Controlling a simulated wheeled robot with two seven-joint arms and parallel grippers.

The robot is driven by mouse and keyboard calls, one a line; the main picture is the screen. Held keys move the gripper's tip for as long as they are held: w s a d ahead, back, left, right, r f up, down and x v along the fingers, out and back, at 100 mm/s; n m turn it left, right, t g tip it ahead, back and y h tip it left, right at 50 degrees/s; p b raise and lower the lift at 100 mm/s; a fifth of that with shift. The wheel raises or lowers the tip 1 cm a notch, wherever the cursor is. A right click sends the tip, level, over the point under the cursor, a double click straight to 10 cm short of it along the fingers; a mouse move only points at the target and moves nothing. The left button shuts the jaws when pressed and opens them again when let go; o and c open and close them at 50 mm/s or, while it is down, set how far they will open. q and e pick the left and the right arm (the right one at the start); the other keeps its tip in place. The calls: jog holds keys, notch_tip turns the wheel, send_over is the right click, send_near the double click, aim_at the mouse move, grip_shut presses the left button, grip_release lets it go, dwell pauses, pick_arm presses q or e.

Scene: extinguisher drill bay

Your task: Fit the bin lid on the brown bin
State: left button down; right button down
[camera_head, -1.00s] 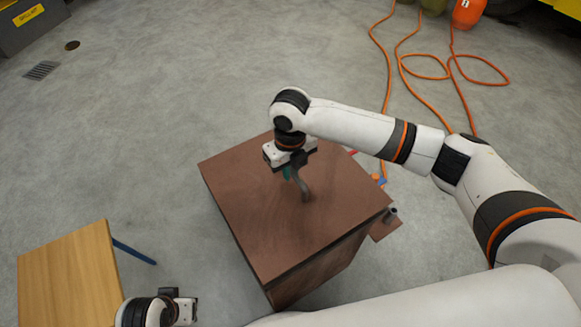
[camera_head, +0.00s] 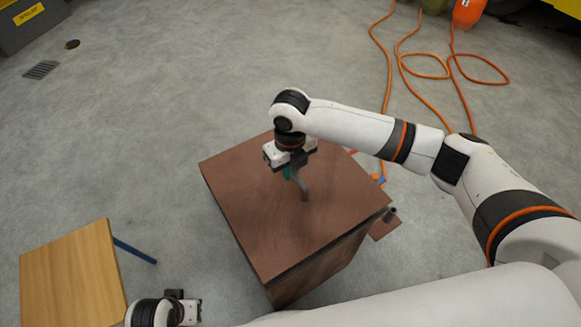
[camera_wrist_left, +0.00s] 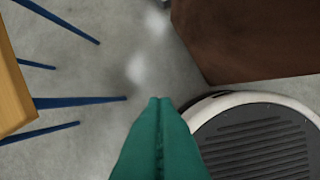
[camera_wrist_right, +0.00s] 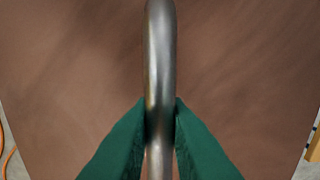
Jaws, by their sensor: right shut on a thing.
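The bin lid (camera_head: 238,190) is a flat brown square plate that lies over the top of the brown bin (camera_head: 318,274). Its edges run roughly in line with the bin's walls; whether a thin gap stays under it, I cannot tell. A bent grey metal handle (camera_head: 304,188) rises from the lid. My right gripper (camera_head: 289,174) is shut on this handle, and in the right wrist view the green fingers (camera_wrist_right: 160,118) press it from both sides. My left gripper (camera_wrist_left: 159,102) is shut and empty, low and left of the bin.
A wooden-topped table (camera_head: 72,272) with blue legs stands at the left. Orange hoses (camera_head: 425,68) lie on the floor at the back right. A dark bin with a yellow label (camera_head: 30,22) is at the far left.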

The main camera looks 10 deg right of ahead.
pick_arm(q)
jog(key=shift+r, duration=0.15)
pick_arm(e)
jog(key=shift+w+f, duration=0.1)
dwell(0.5)
jog(key=shift+f, duration=0.3)
pick_arm(q)
jog(key=shift+w+r, duration=0.1)
jog(key=shift+r, duration=0.55)
pick_arm(e)
jog(key=shift+f, duration=0.15)
pick_arm(q)
jog(key=shift+r+b, duration=0.25)
jog(key=shift+b, duration=0.05)
pick_arm(e)
jog(key=shift+f, duration=0.3)
pick_arm(q)
jog(key=shift+s+r, duration=0.2)
jog(key=shift+r, duration=0.05)
pick_arm(e)
jog(key=shift+f, duration=0.2)
pick_arm(q)
jog(key=shift+r, duration=0.15)
jog(key=shift+w+f, duration=0.25)
jog(key=shift+f, duration=0.05)
jog(key=shift+s+f, duration=0.1)
jog(key=shift+f, duration=0.7)
